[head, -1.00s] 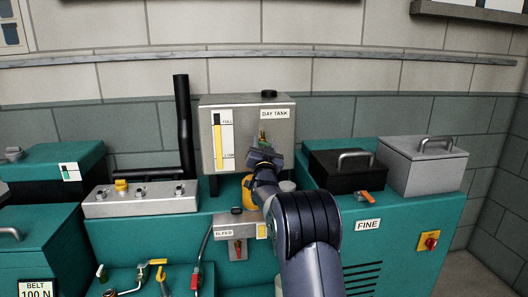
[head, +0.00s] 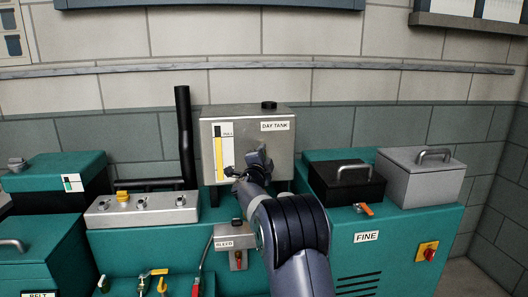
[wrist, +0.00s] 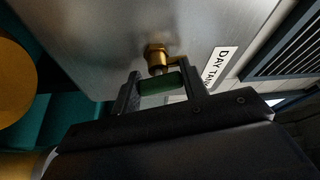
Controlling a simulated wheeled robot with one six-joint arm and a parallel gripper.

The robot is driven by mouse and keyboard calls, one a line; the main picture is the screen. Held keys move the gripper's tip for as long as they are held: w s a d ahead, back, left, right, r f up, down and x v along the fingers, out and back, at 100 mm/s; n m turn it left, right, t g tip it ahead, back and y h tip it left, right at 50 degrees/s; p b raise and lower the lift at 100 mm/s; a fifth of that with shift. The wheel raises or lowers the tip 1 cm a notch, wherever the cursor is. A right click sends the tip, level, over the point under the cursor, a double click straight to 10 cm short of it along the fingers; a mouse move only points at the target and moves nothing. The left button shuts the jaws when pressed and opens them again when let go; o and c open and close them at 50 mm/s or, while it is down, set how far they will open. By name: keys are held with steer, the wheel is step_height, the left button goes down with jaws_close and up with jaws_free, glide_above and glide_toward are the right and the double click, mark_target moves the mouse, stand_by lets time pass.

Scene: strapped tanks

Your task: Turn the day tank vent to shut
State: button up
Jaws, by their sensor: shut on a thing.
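The day tank (head: 286,145) is a steel box with a name label and a yellow level gauge, on the back of the teal unit. In the wrist view its front (wrist: 100,45) fills the upper left. The vent has a brass fitting (wrist: 155,54) and a green handle (wrist: 161,84). My gripper (wrist: 160,88) is shut on the green handle, one finger at each side. In the head view my gripper (head: 256,163) is at the tank's front, and my arm hides most of the vent.
A black lidded box (head: 345,188) and a grey lidded box (head: 418,177) stand to the right. A black pipe (head: 185,135) rises left of the tank. The bleed block (head: 235,243) is below. A large orange-yellow round thing (wrist: 14,85) is at the wrist view's left edge.

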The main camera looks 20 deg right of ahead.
steer(key=shift+m+g+y+p, duration=0.3)
steer(key=shift+m+g+p, duration=0.3)
steer(key=shift+m+p, duration=0.8)
steer(key=shift+m, duration=0.4)
steer(key=o, duration=1)
steer(key=b+v, duration=0.2)
steer(key=v, duration=0.8)
steer(key=shift+s+a, duration=0.25)
steer(key=shift+s, duration=0.05)
